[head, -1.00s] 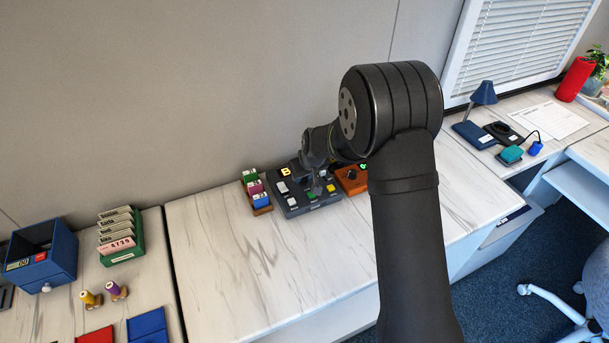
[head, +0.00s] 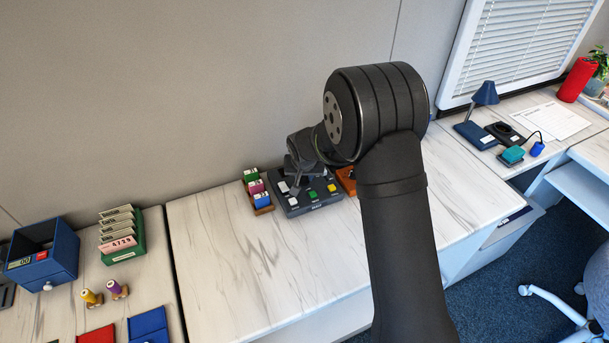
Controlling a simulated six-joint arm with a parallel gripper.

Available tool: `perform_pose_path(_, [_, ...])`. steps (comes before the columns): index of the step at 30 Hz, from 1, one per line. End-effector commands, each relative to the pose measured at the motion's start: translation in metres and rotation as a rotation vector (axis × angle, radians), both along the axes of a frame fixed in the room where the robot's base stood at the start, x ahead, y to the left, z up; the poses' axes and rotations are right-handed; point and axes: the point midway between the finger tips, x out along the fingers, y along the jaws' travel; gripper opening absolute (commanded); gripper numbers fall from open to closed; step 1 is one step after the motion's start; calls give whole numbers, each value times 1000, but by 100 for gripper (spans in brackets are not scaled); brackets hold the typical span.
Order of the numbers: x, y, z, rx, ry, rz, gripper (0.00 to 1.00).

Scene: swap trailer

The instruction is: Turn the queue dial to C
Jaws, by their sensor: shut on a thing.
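A dark grey control panel (head: 296,210) lies on the marble-look worktop against the wall. White, green (head: 312,195) and yellow (head: 331,188) buttons show on it. My gripper (head: 294,188) points down over the panel's upper left part, beside the white button (head: 283,187). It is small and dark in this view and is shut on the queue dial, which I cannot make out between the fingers. The dial's letter marks and the lit display are hidden behind my wrist.
A small rack of coloured blocks (head: 262,208) stands close to the panel's left. An orange-brown box (head: 346,184) sits to its right, mostly behind my arm. The worktop (head: 240,270) in front is clear.

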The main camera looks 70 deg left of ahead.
Motion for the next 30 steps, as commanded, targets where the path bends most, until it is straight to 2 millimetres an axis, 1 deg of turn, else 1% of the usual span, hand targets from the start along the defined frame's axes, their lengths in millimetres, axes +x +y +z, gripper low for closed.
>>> perform_pose_path(10, [0,0,0,0,0,-2,2])
perform_pose_path(11, [0,0,0,0,0,-2,27])
perform_pose_path(12, [0,0,0,0,0,-2,35])
perform_pose_path(14, [0,0,0,0,0,-1,47])
perform_pose_path(24, [0,-1,2,0,0,-1,47])
perform_pose_path(26, [-1,-2,5,0,0,-1,47])
perform_pose_path(30, [-4,-8,23,2,0,-2,47])
